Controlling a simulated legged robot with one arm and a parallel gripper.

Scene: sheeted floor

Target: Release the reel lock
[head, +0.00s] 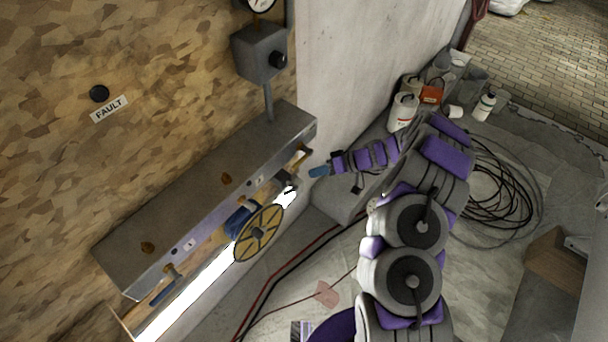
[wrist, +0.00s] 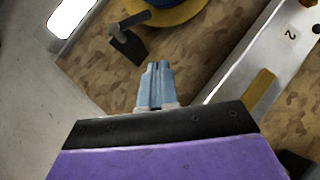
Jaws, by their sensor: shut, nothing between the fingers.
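The reel, a yellow spoked disc (head: 258,233) with a blue winding (head: 238,220), is mounted under a grey metal housing (head: 205,185) on the board wall. Part of its yellow rim shows at the top of the wrist view (wrist: 183,14). A dark grey paddle-like piece (wrist: 128,46) sits beside the rim; I cannot tell whether it is the reel lock. My gripper (head: 318,171), with blue fingers, is right of the reel, near the housing's right end. In the wrist view its fingers (wrist: 156,68) are together and empty, apart from the paddle.
A yellow handle-like piece (wrist: 259,90) lies along the housing edge marked 2. A bright strip light (head: 190,295) runs below the housing. A grey box with a knob (head: 258,52) is above. Bottles (head: 403,110) and coiled black cable (head: 500,190) lie at the right.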

